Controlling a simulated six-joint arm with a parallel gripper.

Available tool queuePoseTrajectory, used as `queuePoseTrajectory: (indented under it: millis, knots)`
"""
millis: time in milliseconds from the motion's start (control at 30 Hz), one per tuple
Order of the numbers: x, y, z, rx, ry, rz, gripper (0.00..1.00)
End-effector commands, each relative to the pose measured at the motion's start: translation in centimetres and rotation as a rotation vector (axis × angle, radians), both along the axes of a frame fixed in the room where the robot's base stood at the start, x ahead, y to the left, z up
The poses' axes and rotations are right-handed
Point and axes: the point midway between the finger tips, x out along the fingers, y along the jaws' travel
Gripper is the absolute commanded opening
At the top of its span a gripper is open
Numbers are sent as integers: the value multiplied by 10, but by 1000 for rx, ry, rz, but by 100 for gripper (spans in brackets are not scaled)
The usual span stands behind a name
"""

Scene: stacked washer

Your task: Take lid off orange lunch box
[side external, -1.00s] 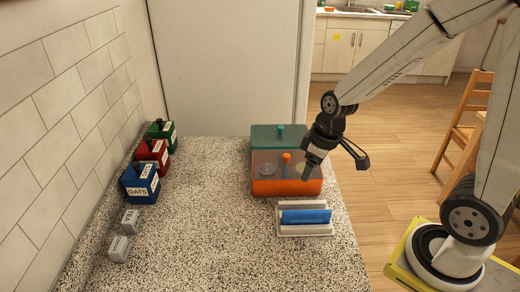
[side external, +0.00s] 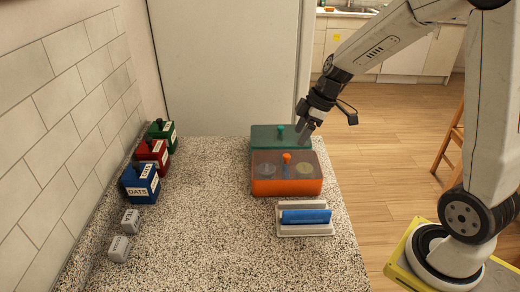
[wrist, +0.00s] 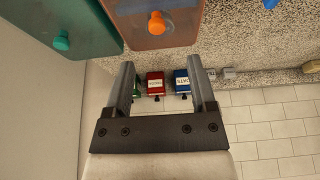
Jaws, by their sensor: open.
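The orange lunch box (side external: 287,188) sits on the speckled counter near its right edge. Its see-through lid (side external: 270,160) is on it, with an orange knob (side external: 286,157) on top; round contents show faintly through the lid. The knob also shows at the top of the wrist view (wrist: 157,22). My gripper (side external: 304,136) is open and empty. In the side view it is by the right end of the teal box, behind the orange box. In the wrist view its two fingers (wrist: 160,82) have neither knob between them.
A teal box (side external: 262,138) with a teal knob stands right behind the orange one. A blue item in a white holder (side external: 305,217) lies in front. Blue, red and green containers (side external: 142,182) and grey blocks (side external: 130,219) line the tiled wall. The middle counter is clear.

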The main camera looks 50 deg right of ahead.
Motion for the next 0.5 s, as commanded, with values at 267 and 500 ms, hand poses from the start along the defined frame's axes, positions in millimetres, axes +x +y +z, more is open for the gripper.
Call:
queuePoseTrajectory:
  millis: [267, 500]
  knots:
    - [3, 3, -10, 1, 2, 2, 72]
    - [7, 7, -24, 0, 2, -1, 72]
